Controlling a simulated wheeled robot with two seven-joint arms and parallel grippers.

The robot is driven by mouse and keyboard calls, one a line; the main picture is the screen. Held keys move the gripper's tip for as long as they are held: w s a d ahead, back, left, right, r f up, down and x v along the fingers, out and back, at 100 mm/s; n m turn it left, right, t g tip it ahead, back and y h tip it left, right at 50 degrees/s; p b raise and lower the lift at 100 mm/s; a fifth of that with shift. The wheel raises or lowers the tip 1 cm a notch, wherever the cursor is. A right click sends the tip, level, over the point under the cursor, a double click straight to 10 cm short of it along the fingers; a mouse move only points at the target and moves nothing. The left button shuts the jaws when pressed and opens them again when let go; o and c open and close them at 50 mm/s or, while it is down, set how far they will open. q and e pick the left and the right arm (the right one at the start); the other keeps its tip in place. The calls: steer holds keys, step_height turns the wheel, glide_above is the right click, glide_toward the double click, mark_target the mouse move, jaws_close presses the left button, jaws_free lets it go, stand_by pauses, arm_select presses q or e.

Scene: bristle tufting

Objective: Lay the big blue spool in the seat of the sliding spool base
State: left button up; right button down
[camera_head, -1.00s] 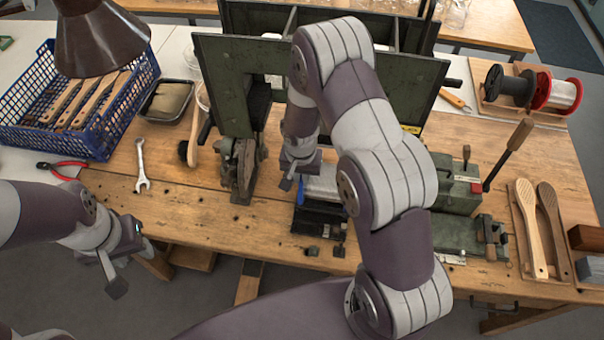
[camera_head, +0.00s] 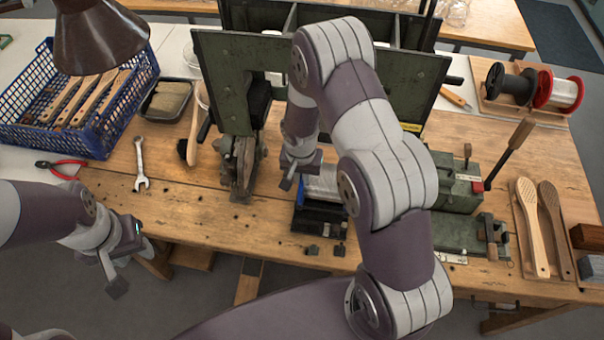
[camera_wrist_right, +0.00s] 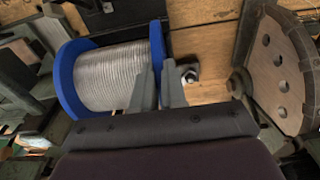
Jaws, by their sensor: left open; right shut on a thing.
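The big blue spool, wound with silvery wire, shows in the right wrist view with its wire (camera_wrist_right: 112,78) between two blue flanges. In the head view its blue flange (camera_head: 300,191) and wire (camera_head: 322,183) are partly behind my right arm. My right gripper (camera_wrist_right: 160,88) is shut on the rim of one flange; it also shows in the head view (camera_head: 290,180). The black sliding spool base (camera_head: 321,217) is directly at the spool's near side and under it; whether the spool touches its seat is hidden. My left gripper (camera_head: 122,272) is open and empty off the bench's front edge.
A green machine frame (camera_head: 225,80) stands behind the spool. A green vise-like block (camera_head: 455,190) with a lever is to the right. A wrench (camera_head: 141,165), pliers (camera_head: 62,168) and a blue crate (camera_head: 98,138) lie left. Black and red spools (camera_head: 558,92) stand back right.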

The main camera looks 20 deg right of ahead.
steer(key=shift+f, duration=0.25)
steer(key=c, duration=0.7)
jaws_free()
steer(key=shift+r, duration=0.1)
steer(key=shift+r+p, duration=2.45)
steer(key=shift+r, duration=1)
